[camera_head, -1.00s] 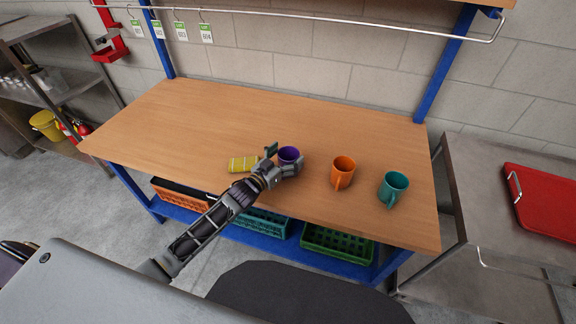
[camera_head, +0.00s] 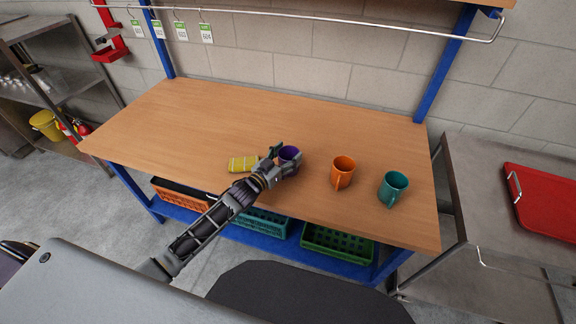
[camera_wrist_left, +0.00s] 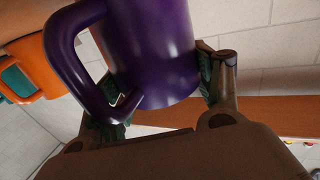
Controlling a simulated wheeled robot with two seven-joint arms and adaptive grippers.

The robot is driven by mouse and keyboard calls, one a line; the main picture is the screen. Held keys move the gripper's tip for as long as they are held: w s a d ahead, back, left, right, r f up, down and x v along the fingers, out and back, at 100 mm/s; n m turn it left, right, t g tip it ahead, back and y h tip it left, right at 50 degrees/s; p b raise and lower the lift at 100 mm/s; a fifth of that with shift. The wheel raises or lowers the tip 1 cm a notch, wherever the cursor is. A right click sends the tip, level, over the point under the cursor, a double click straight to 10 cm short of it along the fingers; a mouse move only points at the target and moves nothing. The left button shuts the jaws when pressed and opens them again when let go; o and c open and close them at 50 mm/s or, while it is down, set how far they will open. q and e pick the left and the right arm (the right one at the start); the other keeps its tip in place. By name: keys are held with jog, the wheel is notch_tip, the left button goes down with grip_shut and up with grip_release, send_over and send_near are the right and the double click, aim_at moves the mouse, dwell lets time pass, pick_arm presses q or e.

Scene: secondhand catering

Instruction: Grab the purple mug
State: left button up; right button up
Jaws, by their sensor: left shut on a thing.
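The purple mug (camera_head: 290,154) is on the wooden bench, left of the orange mug, partly hidden by my left gripper. My left gripper (camera_head: 284,158) is shut on it, with a finger on each side. In the left wrist view the purple mug (camera_wrist_left: 155,50) fills the middle, its handle at the left, and the fingers of my left gripper (camera_wrist_left: 160,98) press its sides. I cannot tell whether the mug is touching the bench. My right gripper is not in view.
An orange mug (camera_head: 342,171) and a teal mug (camera_head: 393,188) stand to the right. A yellow ribbed item (camera_head: 243,164) lies just left of the gripper. The wooden bench (camera_head: 190,120) is clear at the left and back. A red tray (camera_head: 548,200) lies on the right-hand steel table.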

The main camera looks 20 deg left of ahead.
pick_arm(q)
jog(key=shift+c, duration=1.4)
jog(key=shift+r, duration=0.1)
